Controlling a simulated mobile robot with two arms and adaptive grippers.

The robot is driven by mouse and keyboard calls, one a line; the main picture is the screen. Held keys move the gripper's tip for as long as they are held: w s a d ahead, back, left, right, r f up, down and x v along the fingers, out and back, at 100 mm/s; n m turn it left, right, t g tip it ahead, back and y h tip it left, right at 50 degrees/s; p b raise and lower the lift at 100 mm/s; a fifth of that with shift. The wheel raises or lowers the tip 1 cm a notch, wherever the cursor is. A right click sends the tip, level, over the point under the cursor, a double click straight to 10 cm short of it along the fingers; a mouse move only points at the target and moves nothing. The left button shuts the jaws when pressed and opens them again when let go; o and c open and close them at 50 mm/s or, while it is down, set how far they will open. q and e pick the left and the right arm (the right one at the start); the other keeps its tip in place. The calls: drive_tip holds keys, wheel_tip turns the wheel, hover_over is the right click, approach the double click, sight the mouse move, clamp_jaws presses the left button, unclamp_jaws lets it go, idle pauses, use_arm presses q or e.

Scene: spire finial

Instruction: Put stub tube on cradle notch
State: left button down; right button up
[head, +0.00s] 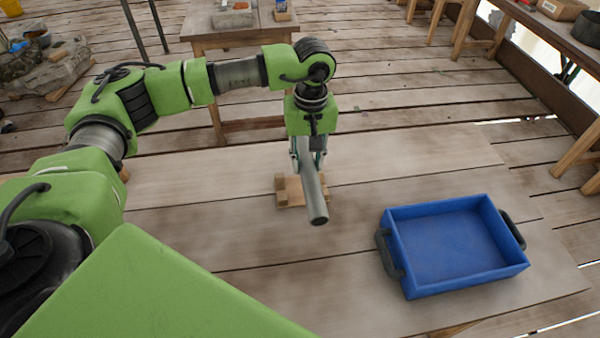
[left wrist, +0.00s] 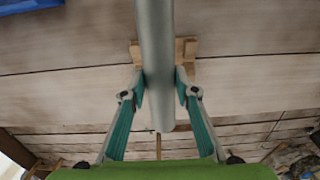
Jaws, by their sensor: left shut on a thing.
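The stub tube (head: 313,190) is a grey metal cylinder. My left gripper (head: 308,158) is shut on it, and the tube points toward the near side of the table in the head view. In the left wrist view the tube (left wrist: 155,60) runs between the two teal fingers of my left gripper (left wrist: 160,90). The wooden cradle (head: 285,193) is a small block with raised ends on the table. It shows behind the tube in the left wrist view (left wrist: 189,50). The tube hides its middle, and I cannot tell whether they touch. My right gripper is not in view.
A blue tray (head: 455,248) with dark handles stands on the wooden table (head: 240,240), right of the cradle. The table between them is clear. Another table (head: 235,35) with small items stands behind, and stones (head: 45,70) lie at the far left.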

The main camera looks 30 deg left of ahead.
use_arm(q)
drive_tip(key=b, duration=0.4)
hover_over(300, 180)
wheel_tip(300, 180, down, 6)
drive_tip(key=shift+s+d, duration=0.1)
drive_tip(key=f+b, duration=0.1)
drive_tip(key=f, duration=0.2)
drive_tip(key=shift+a+f+b, duration=0.15)
drive_tip(key=shift+a+b, duration=0.05)
drive_tip(key=shift+b, duration=0.1)
drive_tip(key=shift+w, duration=0.2)
drive_tip(key=shift+s+f, duration=0.1)
drive_tip(key=shift+f, duration=0.3)
drive_tip(key=c, duration=1.9)
unclamp_jaws()
drive_tip(key=shift+r, duration=0.2)
